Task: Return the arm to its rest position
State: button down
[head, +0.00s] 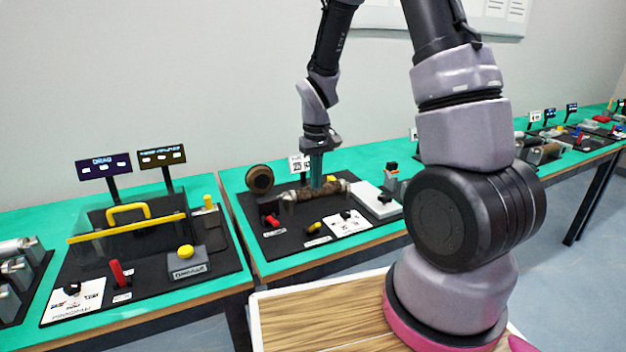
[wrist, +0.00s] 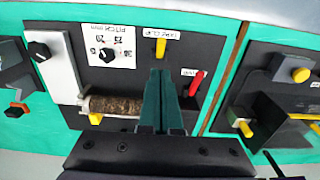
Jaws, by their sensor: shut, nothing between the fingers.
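In the wrist view the shut gripper (wrist: 164,75) points at the board between the roller (wrist: 118,104) and a red lever (wrist: 197,82). I cannot tell whether the fingertips touch anything. My arm is stretched out from my base toward this board.
To the left stands a board with a yellow handle (head: 128,212) and a yellow button (head: 185,251). Signs (head: 104,165) rise behind it. Free air lies above the boards.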

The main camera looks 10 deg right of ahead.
jog(key=s+d+r+m+t+y, duration=0.1)
jog(key=s+d+r+m+t, duration=0.15)
jog(key=r, duration=0.65)
jog(key=s+d+r+m+t, duration=0.1)
jog(key=s+r, duration=0.2)
jog(key=r, duration=0.7)
jog(key=s+d+r+m+t+y, duration=0.1)
jog(key=s+r+m+t, duration=0.2)
jog(key=s+r, duration=0.85)
jog(key=w+a+f+n+g+h, duration=0.1)
jog(key=w+a+f+n+g, duration=0.15)
jog(key=w+f, duration=0.7)
jog(key=w+a+f+n+g, duration=0.1)
jog(key=w+f+n+g, duration=0.15)
jog(key=w+f, duration=0.7)
jog(key=f, duration=0.7)
jog(key=a+f+n+g, duration=0.1)
jog(key=f, duration=0.6)
jog(key=f+g+h, duration=0.1)
jog(key=f, duration=0.6)
jog(key=shift+s+a+f+n, duration=0.15)
jog(key=shift+a+f+n, duration=0.1)
jog(key=shift+f, duration=0.05)
jog(key=shift+s+f, duration=0.5)
